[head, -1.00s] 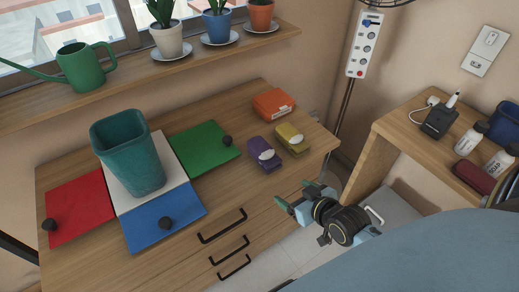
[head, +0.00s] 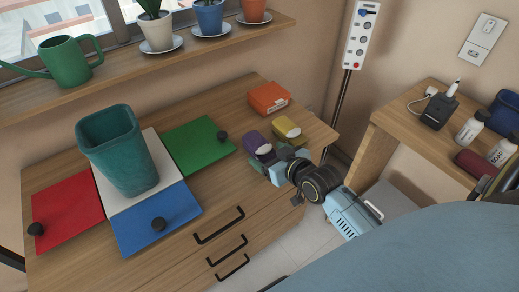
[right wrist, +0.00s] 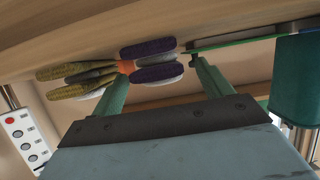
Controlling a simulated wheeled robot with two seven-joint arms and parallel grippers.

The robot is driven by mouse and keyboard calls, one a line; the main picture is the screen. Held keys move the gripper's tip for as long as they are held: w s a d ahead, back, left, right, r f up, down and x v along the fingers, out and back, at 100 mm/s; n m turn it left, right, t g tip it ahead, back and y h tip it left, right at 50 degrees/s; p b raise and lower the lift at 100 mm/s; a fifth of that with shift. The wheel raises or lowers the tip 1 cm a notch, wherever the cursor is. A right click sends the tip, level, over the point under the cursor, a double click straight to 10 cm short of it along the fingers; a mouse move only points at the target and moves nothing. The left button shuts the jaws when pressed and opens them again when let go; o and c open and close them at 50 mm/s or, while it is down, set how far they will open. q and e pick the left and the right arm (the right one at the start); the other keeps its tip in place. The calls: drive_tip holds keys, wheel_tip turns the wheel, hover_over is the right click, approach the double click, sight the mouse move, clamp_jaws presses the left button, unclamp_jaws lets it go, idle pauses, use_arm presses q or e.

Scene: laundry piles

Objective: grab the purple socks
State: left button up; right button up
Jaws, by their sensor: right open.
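The purple socks (head: 256,142) lie as a folded bundle with a pale patch on the dresser top, beside the yellow socks (head: 287,128). My right gripper (head: 269,161) is at the near side of the purple socks and partly covers them in the head view. In the right wrist view the purple socks (right wrist: 148,48) show just beyond and between the spread fingertips (right wrist: 155,75). The fingers are open and empty. The yellow socks (right wrist: 62,91) show left of them there. I cannot tell whether a finger touches the purple socks. My left gripper is not in view.
An orange box (head: 269,98) lies behind the socks. A green panel (head: 196,146), a blue panel (head: 155,222), a red panel (head: 66,212) and a teal bin (head: 120,155) occupy the dresser's left part. Bare wood lies in front of the green panel.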

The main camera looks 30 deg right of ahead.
sight(261, 148)
drive_tip(key=x, duration=0.2)
drive_tip(key=shift+w+r+b, duration=0.15)
drive_tip(key=shift+w+b, duration=0.25)
drive_tip(key=shift+w, duration=0.1)
drive_tip(key=shift+w+f, duration=0.25)
drive_tip(key=shift+w, duration=0.2)
drive_tip(key=shift+w+a+f, duration=0.1)
drive_tip(key=shift+w+f, duration=0.05)
drive_tip(key=shift+w, duration=0.2)
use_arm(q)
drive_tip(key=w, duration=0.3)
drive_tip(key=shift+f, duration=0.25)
use_arm(e)
drive_tip(key=shift+c, duration=0.5)
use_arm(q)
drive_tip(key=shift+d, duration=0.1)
use_arm(e)
drive_tip(key=c, duration=1)
